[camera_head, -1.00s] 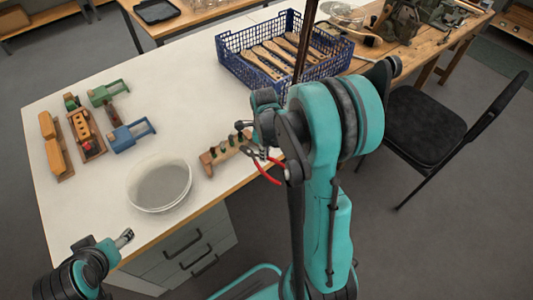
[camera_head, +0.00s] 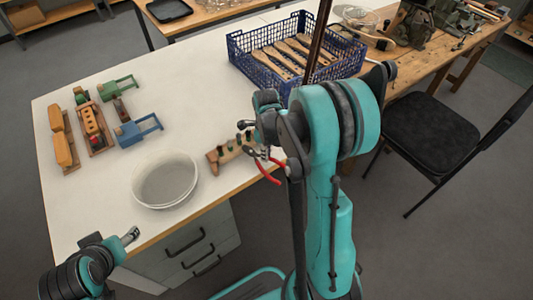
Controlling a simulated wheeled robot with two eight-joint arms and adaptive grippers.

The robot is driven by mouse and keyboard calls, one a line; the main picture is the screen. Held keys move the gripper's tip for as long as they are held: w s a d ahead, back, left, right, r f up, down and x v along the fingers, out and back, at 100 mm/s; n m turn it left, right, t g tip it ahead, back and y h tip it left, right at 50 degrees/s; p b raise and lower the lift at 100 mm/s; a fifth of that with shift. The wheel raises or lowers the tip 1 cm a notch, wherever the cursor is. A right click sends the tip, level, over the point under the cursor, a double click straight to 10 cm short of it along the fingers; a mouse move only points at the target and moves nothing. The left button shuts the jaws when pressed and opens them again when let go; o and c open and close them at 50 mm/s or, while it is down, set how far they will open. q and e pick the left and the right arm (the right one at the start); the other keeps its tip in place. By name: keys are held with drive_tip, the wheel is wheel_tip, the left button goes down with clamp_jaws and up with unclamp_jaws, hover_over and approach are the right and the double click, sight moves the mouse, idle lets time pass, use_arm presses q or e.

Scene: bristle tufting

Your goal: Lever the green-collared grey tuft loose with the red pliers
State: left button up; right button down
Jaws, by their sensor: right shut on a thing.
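The red pliers (camera_head: 268,172) are at the front edge of the white table, in my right gripper (camera_head: 262,152), which is shut on them. Their jaws are beside the right end of a wooden brush block (camera_head: 218,157). Several dark tufts with green collars (camera_head: 230,146) stand in the block. They are too small to tell which one is the grey tuft, and my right arm hides part of the block's right end. My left gripper (camera_head: 132,235) is near the table's front left edge, apart from everything; its fingers are too small to read.
A white bowl (camera_head: 163,181) stands left of the block. A blue crate (camera_head: 262,75) of wooden brushes is at the back. The middle of the white table (camera_head: 195,105) is clear. A black chair (camera_head: 430,130) stands at the right.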

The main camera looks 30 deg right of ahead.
drive_tip(key=shift+w+a, duration=0.15)
drive_tip(key=shift+w, duration=0.5)
idle(1.4)
drive_tip(key=shift+s+f+t+y+b, duration=0.2)
drive_tip(key=shift+f+t+b, duration=0.45)
drive_tip(key=shift+b, duration=0.25)
drive_tip(key=shift+s+f+t+y+b, duration=0.2)
drive_tip(key=shift+f+t+b, duration=0.4)
drive_tip(key=shift+b, duration=0.25)
idle(4.2)
